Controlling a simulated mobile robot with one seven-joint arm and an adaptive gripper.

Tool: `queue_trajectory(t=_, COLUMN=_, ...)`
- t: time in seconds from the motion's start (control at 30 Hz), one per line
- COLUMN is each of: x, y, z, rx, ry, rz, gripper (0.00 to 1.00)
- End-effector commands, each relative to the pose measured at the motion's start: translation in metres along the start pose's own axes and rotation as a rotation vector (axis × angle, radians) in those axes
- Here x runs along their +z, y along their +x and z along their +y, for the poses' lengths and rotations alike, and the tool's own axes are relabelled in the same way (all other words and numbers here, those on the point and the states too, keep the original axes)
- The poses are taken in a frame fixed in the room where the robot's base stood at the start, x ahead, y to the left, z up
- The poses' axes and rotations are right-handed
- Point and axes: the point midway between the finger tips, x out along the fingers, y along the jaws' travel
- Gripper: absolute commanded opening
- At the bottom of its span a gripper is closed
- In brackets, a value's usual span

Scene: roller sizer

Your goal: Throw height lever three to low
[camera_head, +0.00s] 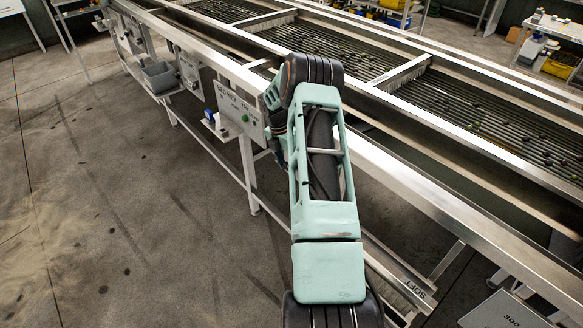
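The roller sizer (205,50) runs diagonally across the view, with a metal side rail and dark rollers. My mint-green arm reaches forward from the bottom centre to the rail. My gripper's fingers do not show; the wrist end is behind the arm links, close to the panel's right edge.
A grey bin (158,77) and other fittings hang along the machine's side farther left. A small shelf with a blue item (209,115) juts out below the panel. Small dark fruit (548,160) lies on the rollers at right.

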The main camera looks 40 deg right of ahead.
Motion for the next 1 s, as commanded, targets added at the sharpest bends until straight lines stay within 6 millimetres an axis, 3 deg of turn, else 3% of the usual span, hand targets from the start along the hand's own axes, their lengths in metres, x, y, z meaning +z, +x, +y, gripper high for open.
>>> queue_trajectory(t=0.17, x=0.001, y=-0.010, z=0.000, rx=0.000, ry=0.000, rz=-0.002, gripper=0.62)
queue_trajectory(t=0.5, x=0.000, y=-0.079, z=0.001, rx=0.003, ry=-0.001, rz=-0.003, gripper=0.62)
queue_trajectory(t=0.7, x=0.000, y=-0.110, z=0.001, rx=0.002, ry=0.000, rz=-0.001, gripper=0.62)
queue_trajectory(t=1.0, x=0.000, y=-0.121, z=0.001, rx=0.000, ry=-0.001, rz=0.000, gripper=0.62)
